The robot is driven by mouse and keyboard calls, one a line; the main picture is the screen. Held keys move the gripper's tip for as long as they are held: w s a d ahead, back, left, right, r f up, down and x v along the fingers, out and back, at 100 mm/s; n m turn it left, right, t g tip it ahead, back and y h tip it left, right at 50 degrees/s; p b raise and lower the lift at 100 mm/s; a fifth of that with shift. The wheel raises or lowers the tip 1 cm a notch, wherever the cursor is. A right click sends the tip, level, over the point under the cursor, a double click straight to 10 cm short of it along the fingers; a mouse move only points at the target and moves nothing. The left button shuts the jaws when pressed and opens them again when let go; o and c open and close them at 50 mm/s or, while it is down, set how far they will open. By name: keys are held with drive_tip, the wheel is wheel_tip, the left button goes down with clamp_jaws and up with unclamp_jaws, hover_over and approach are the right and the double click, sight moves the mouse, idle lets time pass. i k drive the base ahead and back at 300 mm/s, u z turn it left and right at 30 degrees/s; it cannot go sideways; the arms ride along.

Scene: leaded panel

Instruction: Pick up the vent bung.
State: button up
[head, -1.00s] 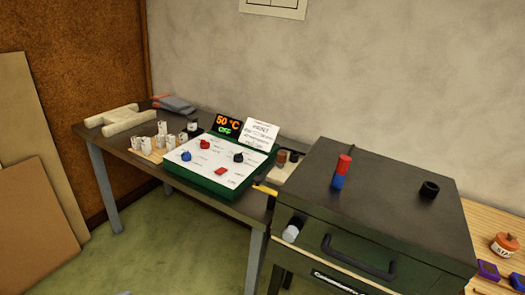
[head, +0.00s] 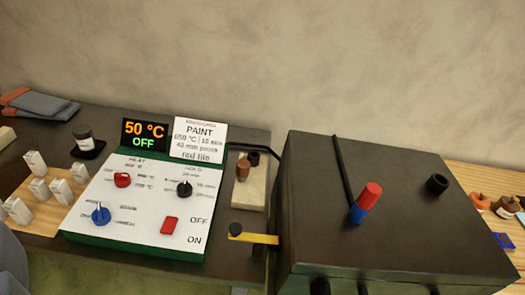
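A small brown tapered plug (head: 243,168), which looks like the vent bung, stands upright on a pale block (head: 250,190) left of the dark kiln (head: 400,225). A short black cylinder (head: 253,157) sits just behind it. A black ring-like collar (head: 437,184), perhaps the vent, stands on the right of the kiln top. My gripper's fingers do not show, so I cannot see whether they are open. A grey shape at the lower left edge may be part of my arm.
A yellow lever (head: 255,238) sticks out at the kiln's left. A green-edged control panel (head: 140,205) reads 50 °C, OFF. White pieces (head: 40,190) stand at the left. Bare wall lies behind.

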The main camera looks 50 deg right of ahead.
sight(243, 166)
drive_tip(key=z, duration=0.5)
drive_tip(key=i, duration=1.05)
drive_tip(key=z, duration=0.6)
